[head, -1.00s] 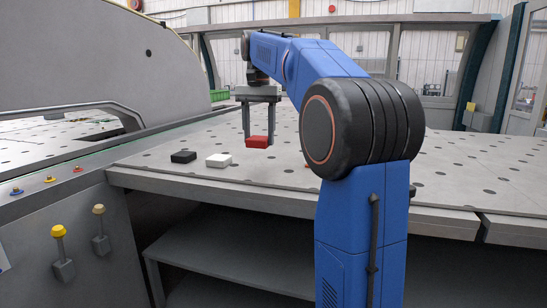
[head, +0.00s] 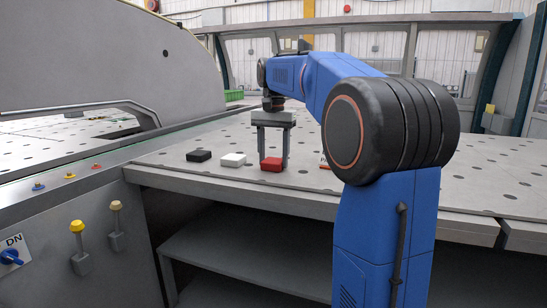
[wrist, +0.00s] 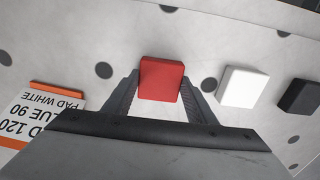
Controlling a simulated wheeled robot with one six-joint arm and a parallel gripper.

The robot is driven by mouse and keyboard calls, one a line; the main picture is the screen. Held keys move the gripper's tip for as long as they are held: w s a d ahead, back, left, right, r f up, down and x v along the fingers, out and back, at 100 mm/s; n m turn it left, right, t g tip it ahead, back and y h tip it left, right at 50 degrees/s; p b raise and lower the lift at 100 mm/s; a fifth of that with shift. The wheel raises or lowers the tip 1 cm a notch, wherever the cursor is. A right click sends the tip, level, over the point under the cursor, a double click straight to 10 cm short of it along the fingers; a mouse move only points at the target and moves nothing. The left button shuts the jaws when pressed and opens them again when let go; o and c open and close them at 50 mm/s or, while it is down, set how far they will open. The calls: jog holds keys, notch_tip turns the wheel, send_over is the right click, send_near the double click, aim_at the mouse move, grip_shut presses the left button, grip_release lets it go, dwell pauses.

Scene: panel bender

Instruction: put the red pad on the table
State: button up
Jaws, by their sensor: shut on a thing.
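The red pad (head: 271,164) is between the fingers of my gripper (head: 273,158), which is shut on it. The pad is at or just above the perforated table (head: 440,180), level with the other pads; I cannot tell whether it touches. In the wrist view the red pad (wrist: 160,79) sits upright between both fingertips (wrist: 160,90). The white pad (head: 233,160) and the black pad (head: 199,155) lie on the table to its left, in a rough row. In the wrist view the white pad (wrist: 243,87) and black pad (wrist: 299,97) show to its right.
A white card with an orange edge (wrist: 45,105) and printed text lies on the table beside my gripper. The grey machine body (head: 100,60) stands at the left. Levers (head: 78,232) are on the front panel. The table's right part is clear.

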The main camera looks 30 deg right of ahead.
aim_at(274, 160)
jog(key=o, duration=1.1)
jog(key=shift+f, duration=0.1)
jog(key=shift+o, duration=0.2)
notch_tip(274, 160, up, 12)
